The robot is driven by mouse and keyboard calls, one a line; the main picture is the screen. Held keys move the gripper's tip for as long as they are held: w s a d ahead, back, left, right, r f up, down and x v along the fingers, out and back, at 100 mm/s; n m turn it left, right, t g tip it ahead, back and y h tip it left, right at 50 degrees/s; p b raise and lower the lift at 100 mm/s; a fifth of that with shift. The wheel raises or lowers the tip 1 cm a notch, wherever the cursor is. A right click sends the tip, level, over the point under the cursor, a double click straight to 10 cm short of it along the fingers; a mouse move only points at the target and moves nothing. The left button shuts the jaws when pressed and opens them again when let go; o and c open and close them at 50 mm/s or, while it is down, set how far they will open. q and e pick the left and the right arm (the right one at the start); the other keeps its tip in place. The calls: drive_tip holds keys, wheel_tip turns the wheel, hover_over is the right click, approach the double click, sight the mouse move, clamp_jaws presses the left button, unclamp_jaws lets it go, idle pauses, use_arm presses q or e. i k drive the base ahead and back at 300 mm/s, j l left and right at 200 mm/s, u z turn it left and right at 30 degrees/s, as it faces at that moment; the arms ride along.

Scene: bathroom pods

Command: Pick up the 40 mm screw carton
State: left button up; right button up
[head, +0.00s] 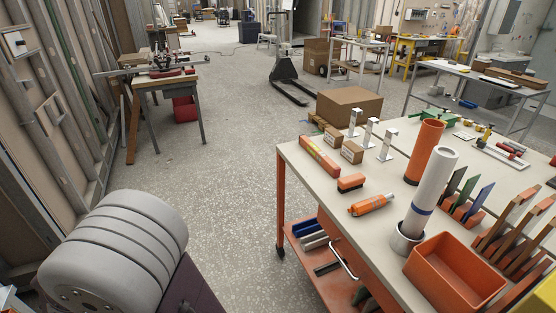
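Two small brown cardboard cartons stand near the far left corner of the workbench top. One carton (332,137) is farther back and the other carton (352,152) is nearer and to the right, close beside it. Their labels are too small to read, so I cannot tell which is the 40 mm screw carton. A long red-orange box (320,156) lies just left of them, along the bench edge. Neither of my grippers is in view.
The bench top (384,232) also holds an orange brush (351,182), an orange tube (370,205), upright metal brackets (370,131), an orange cylinder (424,152), a white cylinder (432,190) and an orange bin (454,276). A large cardboard box (348,104) stands behind.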

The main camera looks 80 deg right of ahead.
sight(350, 151)
drive_tip(key=i+j+z, duration=0.1)
drive_tip(key=z, duration=1.1)
